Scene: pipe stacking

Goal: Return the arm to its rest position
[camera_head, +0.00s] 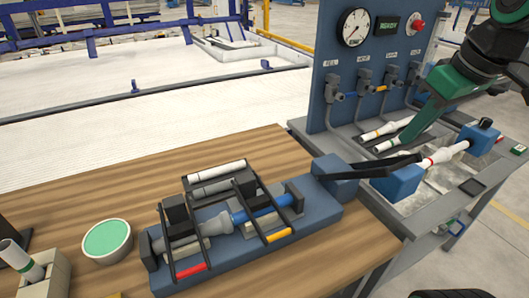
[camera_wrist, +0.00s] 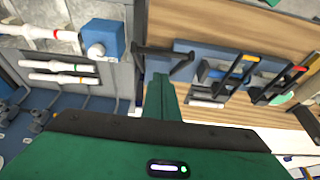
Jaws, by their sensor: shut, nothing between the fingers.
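My gripper (camera_head: 403,147) is green, at the upper right of the head view, with its fingers pointing down over the grey test bench. In the wrist view its fingers (camera_wrist: 161,78) are together and empty. A white pipe with a red band (camera_head: 442,155) lies between two blue blocks on the bench, just right of my fingertips in the head view. The wrist view also shows this pipe (camera_wrist: 40,32) at the upper left. Two white pipes (camera_head: 385,129) lie in a grey tray behind it; my fingers partly hide them.
A blue fixture (camera_head: 330,212) with black clamps holds pipes on the wooden table (camera_head: 110,190). A blue panel (camera_head: 335,75) with a gauge and taps stands behind the bench.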

